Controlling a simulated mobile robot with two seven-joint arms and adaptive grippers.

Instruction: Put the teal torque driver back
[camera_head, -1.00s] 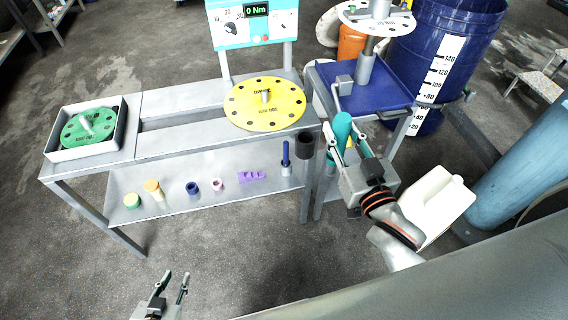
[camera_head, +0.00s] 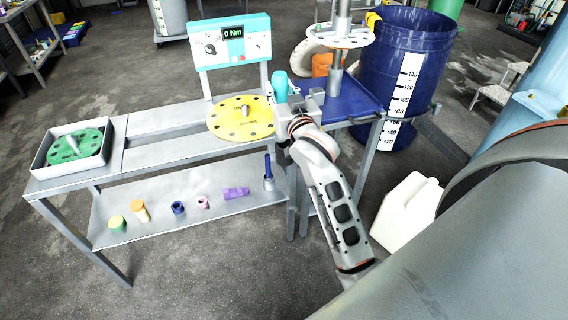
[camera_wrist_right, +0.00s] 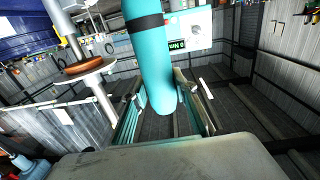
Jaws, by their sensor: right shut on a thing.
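The teal torque driver (camera_head: 280,86) stands roughly upright in my right gripper (camera_head: 283,106), over the right end of the steel bench. The right wrist view shows its rounded teal body with a black band (camera_wrist_right: 150,60), between the two fingers (camera_wrist_right: 160,96) of the shut gripper. Its lower part is hidden in the head view by my gripper and wrist. The dark tubular holder at the bench's right end is hidden behind my right arm. My left gripper is out of view.
The yellow disc (camera_head: 240,118) lies on the bench just left of my right gripper. The torque display (camera_head: 232,42) stands behind it. A blue stand table (camera_head: 345,104) with a post is close on the right. The green disc tray (camera_head: 44,172) is far left.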

